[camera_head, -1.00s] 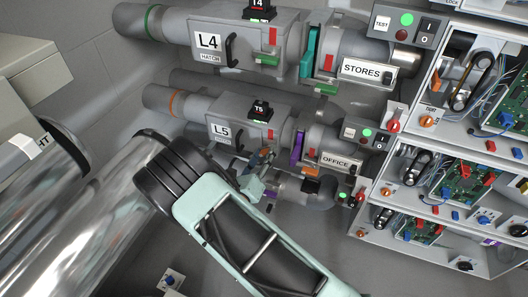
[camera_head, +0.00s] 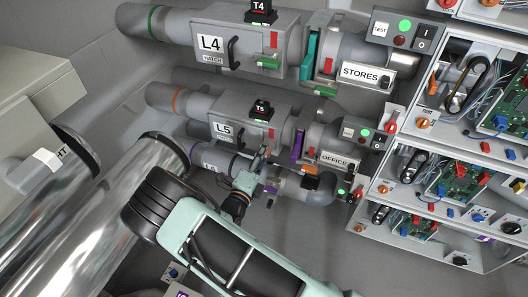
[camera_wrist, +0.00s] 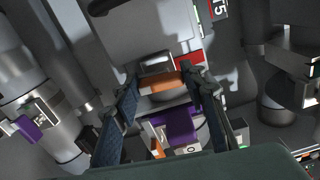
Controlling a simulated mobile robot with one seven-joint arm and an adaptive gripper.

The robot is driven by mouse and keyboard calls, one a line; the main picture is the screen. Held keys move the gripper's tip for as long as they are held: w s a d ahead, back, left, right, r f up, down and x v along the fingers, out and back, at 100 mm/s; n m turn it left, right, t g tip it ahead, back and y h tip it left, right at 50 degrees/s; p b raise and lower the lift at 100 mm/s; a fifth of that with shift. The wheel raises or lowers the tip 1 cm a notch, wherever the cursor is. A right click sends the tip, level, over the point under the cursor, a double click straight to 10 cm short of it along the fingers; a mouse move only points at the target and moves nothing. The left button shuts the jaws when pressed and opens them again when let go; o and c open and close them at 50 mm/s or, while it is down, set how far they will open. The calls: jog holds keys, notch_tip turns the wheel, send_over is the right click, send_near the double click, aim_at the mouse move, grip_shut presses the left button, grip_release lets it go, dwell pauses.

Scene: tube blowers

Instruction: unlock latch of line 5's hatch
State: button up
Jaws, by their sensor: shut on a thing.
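Line 5's hatch (camera_head: 235,113), a grey box labelled L5 with a black handle, is on the pipe with the orange ring in the head view. Its orange latch (camera_wrist: 160,83) shows in the wrist view between the two dark fingers of my gripper (camera_wrist: 161,78), beside a red tab (camera_wrist: 188,61). My gripper (camera_head: 259,165) is at the lower right of the hatch in the head view, where it hides most of the latch. It is shut on the latch. How far the latch is turned cannot be told.
Line 4's hatch (camera_head: 240,42) with a green latch (camera_head: 268,62) is above. A purple gate (camera_head: 298,146) and the OFFICE pipe are close on the right. A lower pipe (camera_head: 212,160) runs just behind my wrist. Open electronics cabinets stand at the right.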

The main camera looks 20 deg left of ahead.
jog(key=shift+n, duration=0.7)
jog(key=o, duration=1.2)
jog(key=shift+c, duration=0.2)
jog(key=shift+s, duration=0.1)
jog(key=s, duration=1.1)
jog(key=shift+s+a, duration=0.4)
jog(key=shift+a, duration=0.05)
